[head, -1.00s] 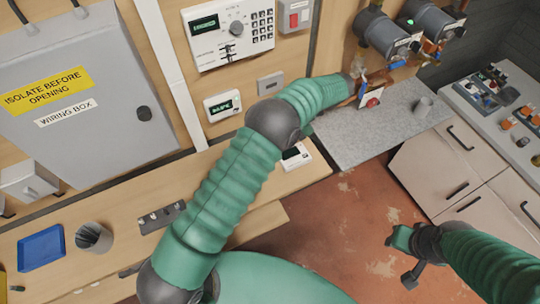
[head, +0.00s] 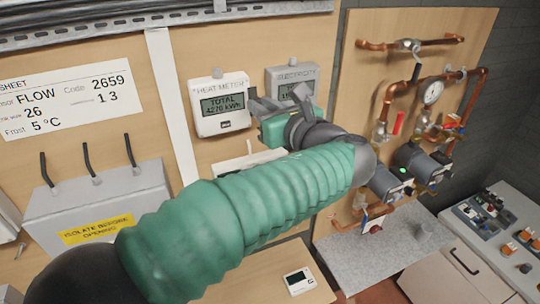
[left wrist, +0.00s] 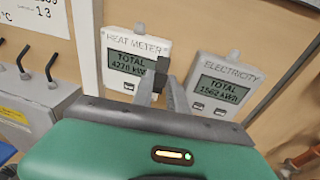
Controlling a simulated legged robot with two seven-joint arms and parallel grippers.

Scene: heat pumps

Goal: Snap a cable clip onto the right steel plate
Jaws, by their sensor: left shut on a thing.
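My left gripper (head: 262,97) is raised in front of the wall board, beside the heat meter. In the left wrist view its two grey fingers (left wrist: 161,84) are shut on a small dark piece, probably the cable clip (left wrist: 161,66). The piece sits at the fingertips and covers part of the heat meter's display. I cannot make out its shape clearly. A grey slotted metal rail (head: 120,28) runs along the top of the board. I cannot tell which surface is the right steel plate. My right gripper is not in view.
The heat meter (head: 221,105) and the electricity meter (head: 291,78) hang close to the left gripper. A grey wiring box (head: 97,203) with black levers is at left. Copper pipes (head: 409,45) and pumps are on the right board, above a grey worktop (head: 383,245).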

